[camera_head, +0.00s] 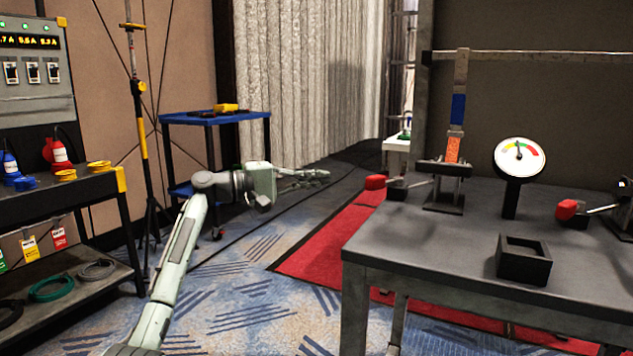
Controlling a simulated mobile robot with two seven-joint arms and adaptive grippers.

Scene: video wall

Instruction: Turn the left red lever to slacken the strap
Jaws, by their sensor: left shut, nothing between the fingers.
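The left red lever (376,182) has a red knob that sticks out past the left edge of the grey table (420,245). A strap (458,108) with blue and orange sections hangs upright from a horizontal bar to a dark bracket (444,180). My left gripper (322,174) is shut and empty, to the left of the red knob and apart from it in the picture. My right gripper is not in view.
A round gauge (519,157) stands on the table, its needle near the top. A second red lever (567,209) and an open dark box (524,259) are to the right. A blue cart (190,119) stands behind my left arm. Red carpet (325,245) lies left of the table.

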